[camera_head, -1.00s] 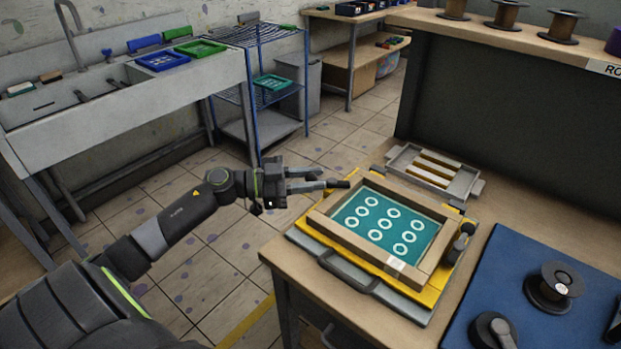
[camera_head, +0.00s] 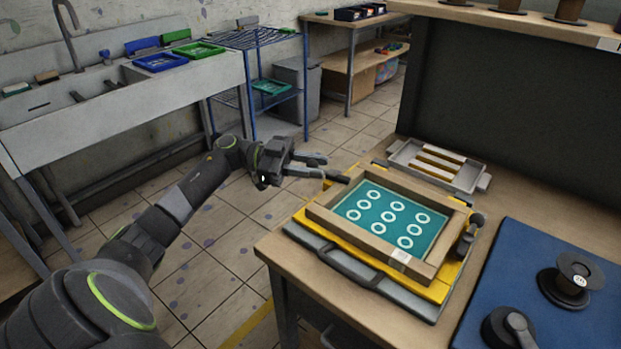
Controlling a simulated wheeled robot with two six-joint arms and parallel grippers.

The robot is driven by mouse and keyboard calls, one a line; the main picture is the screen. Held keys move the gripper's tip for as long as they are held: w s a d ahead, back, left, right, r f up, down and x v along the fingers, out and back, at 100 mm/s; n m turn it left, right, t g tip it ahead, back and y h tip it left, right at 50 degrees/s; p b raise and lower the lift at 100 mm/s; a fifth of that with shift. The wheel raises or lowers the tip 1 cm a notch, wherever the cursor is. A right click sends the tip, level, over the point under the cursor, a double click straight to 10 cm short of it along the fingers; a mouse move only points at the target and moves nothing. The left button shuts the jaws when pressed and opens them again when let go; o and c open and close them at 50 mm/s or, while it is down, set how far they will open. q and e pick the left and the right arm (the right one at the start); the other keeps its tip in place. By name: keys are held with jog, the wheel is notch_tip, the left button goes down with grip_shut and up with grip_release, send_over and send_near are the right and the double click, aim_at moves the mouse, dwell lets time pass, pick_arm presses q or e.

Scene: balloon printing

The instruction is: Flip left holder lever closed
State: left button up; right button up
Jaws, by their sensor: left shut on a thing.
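The yellow printing base (camera_head: 450,282) stands on the wooden table. It carries a wooden-framed screen (camera_head: 325,218) with a teal mesh and white ring shapes. The left holder lever (camera_head: 340,179) is a small dark piece at the frame's far left corner, mostly hidden by my fingers. My left gripper (camera_head: 318,168) is shut on this lever, reaching in from the left. Whether the lever touches the frame is too small to tell. The right holder lever (camera_head: 468,237) is dark and stands at the frame's right side. My right gripper is not in view.
A grey tray with wooden strips (camera_head: 437,163) lies behind the base. A blue mat (camera_head: 540,260) at the right holds a black spool (camera_head: 573,276) and a dark round knob-like part (camera_head: 512,328). A sink (camera_head: 110,110) and a blue wire rack (camera_head: 251,92) stand at the left.

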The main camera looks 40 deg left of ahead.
pick_arm(q)
jog(key=shift+w+f+m+g+h+b, duration=0.1)
jog(key=shift+w+m+g+h+b, duration=0.3)
jog(key=shift+m+g+b, duration=0.65)
jog(key=shift+w+g, duration=0.15)
jog(key=shift+g, duration=0.6)
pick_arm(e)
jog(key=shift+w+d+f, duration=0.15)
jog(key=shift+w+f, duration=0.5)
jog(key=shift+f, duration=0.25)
pick_arm(q)
jog(key=shift+m, duration=0.25)
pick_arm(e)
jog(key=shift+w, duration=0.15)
pick_arm(q)
jog(key=o, duration=0.9)
